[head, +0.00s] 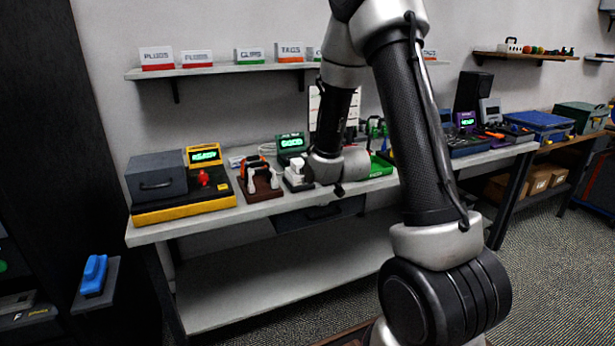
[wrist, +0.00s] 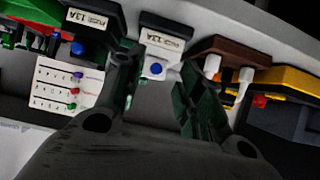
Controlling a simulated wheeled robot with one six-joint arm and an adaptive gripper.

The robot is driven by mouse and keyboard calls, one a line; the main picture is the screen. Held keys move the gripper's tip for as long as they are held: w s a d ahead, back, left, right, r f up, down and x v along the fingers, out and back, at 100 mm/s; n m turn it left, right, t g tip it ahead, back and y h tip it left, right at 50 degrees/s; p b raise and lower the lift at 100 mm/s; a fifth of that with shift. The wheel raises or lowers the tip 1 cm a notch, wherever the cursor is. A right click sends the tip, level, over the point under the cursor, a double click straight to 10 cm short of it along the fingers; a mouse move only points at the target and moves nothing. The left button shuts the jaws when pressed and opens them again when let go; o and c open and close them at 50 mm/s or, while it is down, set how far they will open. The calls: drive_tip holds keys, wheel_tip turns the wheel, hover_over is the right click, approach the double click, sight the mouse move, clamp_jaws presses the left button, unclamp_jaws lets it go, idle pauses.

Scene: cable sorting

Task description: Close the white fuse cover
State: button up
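In the wrist view my gripper (wrist: 160,72) is open, with its two dark green-padded fingers spread apart. A white fuse unit (wrist: 162,40) with a printed label and a blue round button shows between and beyond the fingertips. I cannot tell from this angle how far its cover stands open, or whether a finger touches it. In the head view a white unit (head: 296,174) sits on the bench just left of my wrist. My fingers are hard to make out there.
A brown holder (head: 262,192) with white prongs stands left of the white unit. Further left are a yellow-based grey box (head: 157,178) and a red knob (head: 204,178). A green-lit display (head: 291,144) stands behind. A white card with colored dots (wrist: 65,88) shows in the wrist view.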

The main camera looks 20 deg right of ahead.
drive_tip(key=v, duration=0.5)
drive_tip(key=shift+s+r, duration=0.1)
drive_tip(key=shift+s, duration=0.3)
drive_tip(key=s+f+g, duration=0.6)
drive_tip(key=s+g, duration=0.2)
drive_tip(key=s, duration=0.5)
drive_tip(key=s+a+r, duration=0.1)
drive_tip(key=s+r, duration=1.7)
drive_tip(key=r, duration=0.2)
drive_tip(key=shift+s, duration=0.25)
